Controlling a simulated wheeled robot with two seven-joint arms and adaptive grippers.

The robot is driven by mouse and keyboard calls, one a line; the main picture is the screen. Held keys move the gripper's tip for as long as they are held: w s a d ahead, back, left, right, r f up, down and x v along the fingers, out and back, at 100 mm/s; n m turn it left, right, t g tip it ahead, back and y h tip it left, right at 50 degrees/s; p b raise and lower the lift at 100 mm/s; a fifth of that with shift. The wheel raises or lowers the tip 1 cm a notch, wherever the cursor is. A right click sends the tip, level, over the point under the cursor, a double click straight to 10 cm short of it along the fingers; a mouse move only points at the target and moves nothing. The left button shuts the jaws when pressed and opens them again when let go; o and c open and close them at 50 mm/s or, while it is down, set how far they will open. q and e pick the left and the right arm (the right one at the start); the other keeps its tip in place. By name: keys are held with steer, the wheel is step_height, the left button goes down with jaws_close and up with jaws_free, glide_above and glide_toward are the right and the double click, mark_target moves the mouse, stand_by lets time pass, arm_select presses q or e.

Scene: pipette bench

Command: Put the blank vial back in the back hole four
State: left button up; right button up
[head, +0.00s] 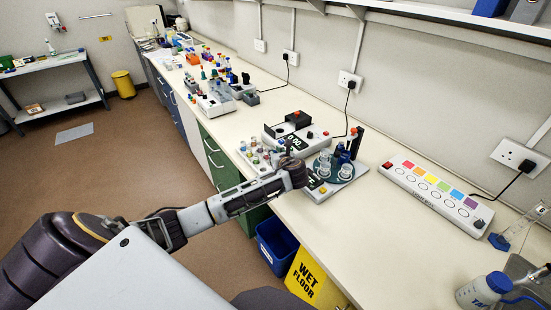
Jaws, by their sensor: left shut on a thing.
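My left arm reaches in from the left, and its gripper (288,150) is over the bench by the vial rack. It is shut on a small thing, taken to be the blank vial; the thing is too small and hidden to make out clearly. The pale vial rack (241,150) holds several vials with coloured caps, just left of the gripper. My arm covers part of its front and right side, and I cannot read its hole numbers. My right gripper is not in view.
A balance (322,137) with a display stands behind the gripper. A device with a round teal plate and clear glassware (343,172) is close on the right. A white strip with coloured squares (435,195) lies farther right. A blue bin (277,245) is below the bench edge.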

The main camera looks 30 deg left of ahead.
arm_select(q)
steer(key=shift+f, duration=1.1)
steer(key=shift+f, duration=0.25)
steer(key=o, duration=0.9)
steer(key=shift+r, duration=0.25)
steer(key=v, duration=1.2)
steer(key=shift+s+d+f, duration=0.1)
